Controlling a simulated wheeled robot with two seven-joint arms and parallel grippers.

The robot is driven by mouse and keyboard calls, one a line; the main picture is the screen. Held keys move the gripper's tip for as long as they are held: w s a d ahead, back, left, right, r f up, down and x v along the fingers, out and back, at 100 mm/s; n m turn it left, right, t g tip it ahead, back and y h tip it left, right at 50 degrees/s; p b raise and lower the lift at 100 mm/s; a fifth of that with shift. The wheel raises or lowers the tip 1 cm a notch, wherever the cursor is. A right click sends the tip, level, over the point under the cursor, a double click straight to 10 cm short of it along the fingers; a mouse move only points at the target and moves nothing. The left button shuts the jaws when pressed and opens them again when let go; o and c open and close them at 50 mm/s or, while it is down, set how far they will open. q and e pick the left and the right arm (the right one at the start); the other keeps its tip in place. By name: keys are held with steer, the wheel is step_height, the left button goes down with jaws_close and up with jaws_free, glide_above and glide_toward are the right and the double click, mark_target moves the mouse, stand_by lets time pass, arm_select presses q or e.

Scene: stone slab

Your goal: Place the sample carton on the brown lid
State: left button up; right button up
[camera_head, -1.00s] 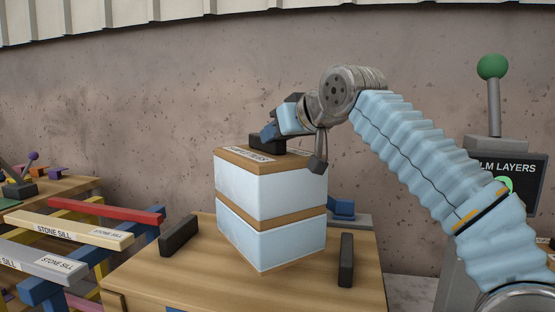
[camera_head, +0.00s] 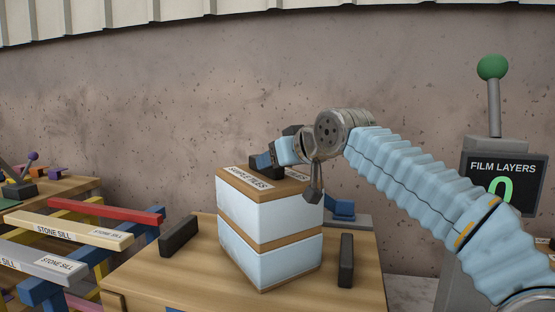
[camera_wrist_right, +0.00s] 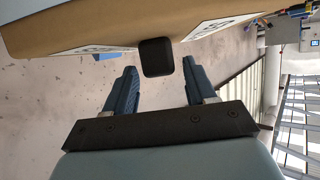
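The sample carton (camera_head: 258,217), pale blue with a brown top labelled "SAMPLE TILES", is the upper block of a two-block stack. A brown layer (camera_head: 285,241), seemingly the brown lid, shows under it above a lower pale blue block (camera_head: 262,265); I see no clear gap. A black handle block (camera_wrist_right: 155,58) sticks out from the carton's brown face in the right wrist view. My right gripper (camera_head: 262,161) is over the carton's far top edge. In its wrist view it is open, with fingertips around or just short of the handle block. My left gripper is not in view.
The stack is on a wooden table (camera_head: 150,277) between two black blocks (camera_head: 179,236) (camera_head: 346,260). A blue device (camera_head: 343,209) is behind it. A "FILM LAYERS" display (camera_head: 503,187) reads 0 at right. Colored bars and stone sills (camera_head: 66,227) lie at left.

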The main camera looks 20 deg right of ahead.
steer(key=shift+o, duration=0.3)
steer(key=shift+s+r, duration=0.15)
steer(key=b+v, duration=0.1)
steer(key=v, duration=1)
steer(key=shift+s+r, duration=0.25)
steer(key=shift+s, duration=0.1)
steer(key=shift+d, duration=0.15)
